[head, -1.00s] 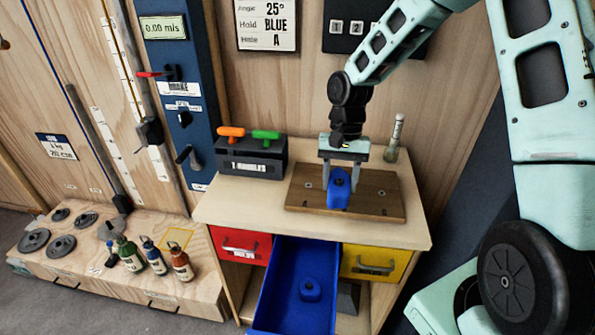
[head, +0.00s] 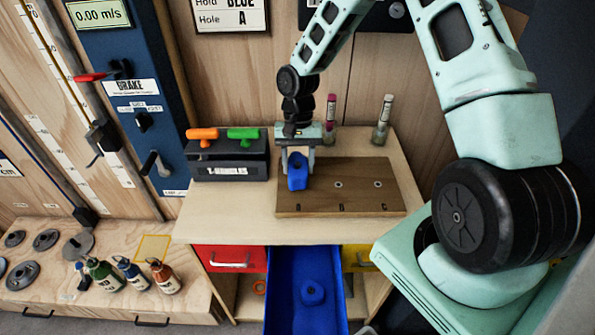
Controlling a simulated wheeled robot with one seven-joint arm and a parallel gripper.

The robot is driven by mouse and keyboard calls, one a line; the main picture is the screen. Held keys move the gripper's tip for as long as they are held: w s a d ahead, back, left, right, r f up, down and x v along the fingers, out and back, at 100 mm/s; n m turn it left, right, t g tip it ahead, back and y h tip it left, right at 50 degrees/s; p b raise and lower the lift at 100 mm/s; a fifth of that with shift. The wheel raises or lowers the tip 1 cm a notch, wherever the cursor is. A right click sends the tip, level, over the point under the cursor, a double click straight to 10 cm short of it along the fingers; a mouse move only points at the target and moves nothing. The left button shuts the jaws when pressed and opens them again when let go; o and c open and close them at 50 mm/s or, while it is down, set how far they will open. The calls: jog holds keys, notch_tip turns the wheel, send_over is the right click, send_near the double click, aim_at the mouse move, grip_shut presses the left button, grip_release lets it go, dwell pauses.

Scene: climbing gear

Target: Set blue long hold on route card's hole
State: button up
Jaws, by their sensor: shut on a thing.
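The blue long hold (head: 297,178) is between the fingers of my gripper (head: 298,162), which is shut on it. It is at the left end of the brown wooden board (head: 345,199), above the letter A; I cannot tell whether it touches the board. Holes B (head: 338,184) and C (head: 378,184) show empty; hole A is hidden behind the hold. The route card (head: 231,14) on the wall reads hold BLUE, hole A; its top is cut off. Another blue hold (head: 312,293) lies in the open blue drawer (head: 290,319).
A black box (head: 228,166) with orange and green handles stands left of the board. The blue drawer juts out between the red drawer (head: 228,258) and the yellow drawer (head: 357,258).

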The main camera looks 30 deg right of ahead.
aim_at(299, 173)
jog(key=shift+f+p, duration=0.35)
jog(key=shift+f, duration=1.6)
jog(key=shift+f, duration=0.15)
jog(key=o, duration=1.1)
